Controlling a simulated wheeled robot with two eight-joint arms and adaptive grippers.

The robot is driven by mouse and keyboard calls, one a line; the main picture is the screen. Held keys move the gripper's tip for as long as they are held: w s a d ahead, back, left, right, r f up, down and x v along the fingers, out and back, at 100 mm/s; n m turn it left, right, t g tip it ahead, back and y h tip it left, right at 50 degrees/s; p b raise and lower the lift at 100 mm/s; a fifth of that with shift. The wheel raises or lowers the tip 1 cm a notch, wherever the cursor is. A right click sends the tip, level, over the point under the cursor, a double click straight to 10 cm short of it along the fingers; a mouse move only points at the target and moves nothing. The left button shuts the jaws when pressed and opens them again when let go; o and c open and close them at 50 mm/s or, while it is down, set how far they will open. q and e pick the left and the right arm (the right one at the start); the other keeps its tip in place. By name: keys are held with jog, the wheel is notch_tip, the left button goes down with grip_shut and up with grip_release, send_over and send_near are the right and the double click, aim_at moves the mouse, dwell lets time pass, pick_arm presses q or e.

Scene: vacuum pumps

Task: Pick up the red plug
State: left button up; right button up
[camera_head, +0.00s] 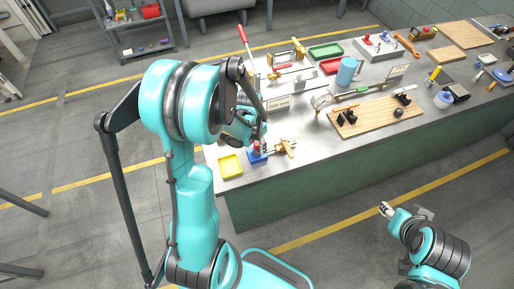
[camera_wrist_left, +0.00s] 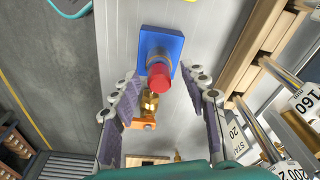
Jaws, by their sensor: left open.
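The red plug (camera_wrist_left: 159,78) stands in a brass-coloured collar on a blue square base (camera_wrist_left: 174,38) in the left wrist view. In the head view the plug (camera_head: 256,146) and the blue base (camera_head: 254,157) are near the table's front left corner, partly covered by my left gripper (camera_head: 264,146). In the left wrist view my left gripper (camera_wrist_left: 163,76) is open, its fingers to the left and right of the plug, with visible gaps. My right gripper (camera_head: 386,209) is low at the right, off the table, too small to tell its state.
A yellow tray (camera_head: 230,166) lies left of the blue base. A brass valve (camera_head: 285,148) sits just right of it and shows in the wrist view (camera_wrist_left: 149,104). A wooden board (camera_head: 375,118) with parts lies further right. Gauges and signs stand behind.

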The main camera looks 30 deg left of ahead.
pick_arm(q)
jog(key=c, duration=0.9)
